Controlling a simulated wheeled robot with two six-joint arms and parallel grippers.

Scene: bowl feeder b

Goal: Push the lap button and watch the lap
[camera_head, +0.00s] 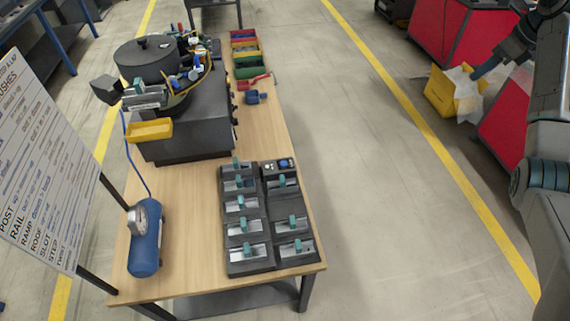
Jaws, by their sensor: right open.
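The bowl feeder's dark bowl (148,60) sits on a dark grey base (195,115) at the far left of the wooden table. A small dark control box (279,167) with a blue button and paler ones stands at the back right of a dark rack on the table; its labels are too small to read, so I cannot tell which is the lap button. My right gripper (477,73) is out at the upper right, over the floor, open and well away from the table. Its fingers are small and hard to make out. My left gripper is out of view.
The rack (250,254) holds several metal pieces with teal clips. A blue air tank (145,250) with a gauge stands front left, beside a sign board (40,150). Coloured bins (246,55) line the table's back. A yellow box (440,95) is near the right gripper. Floor right of the table is clear.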

